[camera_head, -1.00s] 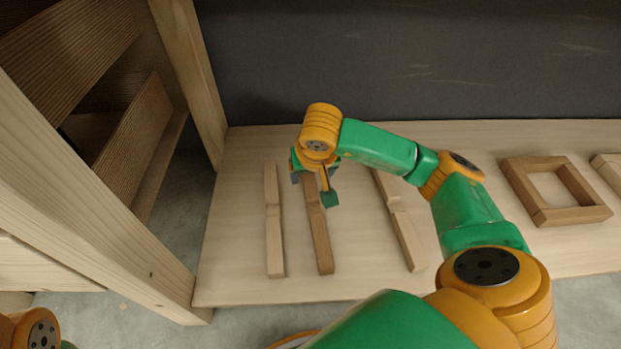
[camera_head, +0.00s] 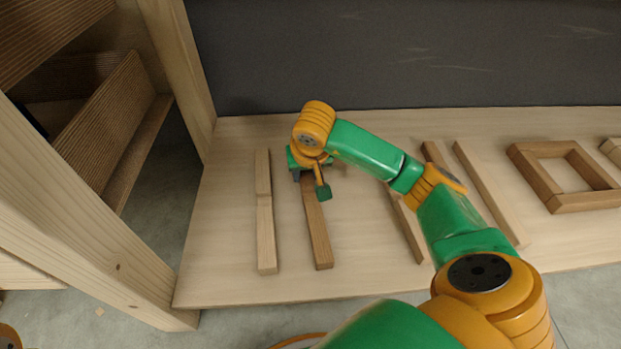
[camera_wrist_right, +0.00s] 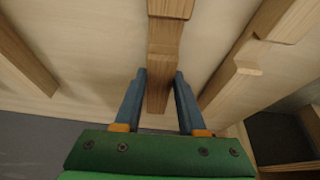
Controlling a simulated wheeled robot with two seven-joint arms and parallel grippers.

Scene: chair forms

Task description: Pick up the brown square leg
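The brown square leg (camera_head: 319,238) lies flat on the pale table, its near end toward me. Its far part is hidden under my right gripper (camera_head: 309,178). In the right wrist view the leg (camera_wrist_right: 166,35) runs down between the two blue fingers of the right gripper (camera_wrist_right: 160,73). The fingers stand apart, one on each side of the leg, with a visible gap on both sides. I cannot tell their exact height over the table. My left gripper is out of view; only a bit of my left arm shows at the lower left corner.
A lighter leg (camera_head: 265,235) lies close to the left of the brown one. More legs (camera_head: 490,195) lie to the right, partly behind my arm, and a square wooden frame (camera_head: 545,190) lies farther right. A wooden shelf (camera_head: 60,210) stands left of the table (camera_head: 225,285).

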